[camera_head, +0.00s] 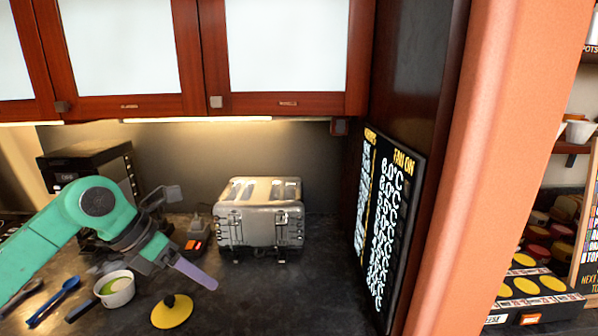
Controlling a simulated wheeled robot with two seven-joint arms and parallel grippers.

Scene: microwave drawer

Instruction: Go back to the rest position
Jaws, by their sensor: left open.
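My left arm, teal with dark joints, comes in from the left. My right gripper is not in view.
A silver metal case (259,222) stands on the dark counter (270,295). A black appliance (88,165) is partly behind my arm. Wooden cabinets (130,105) hang above.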

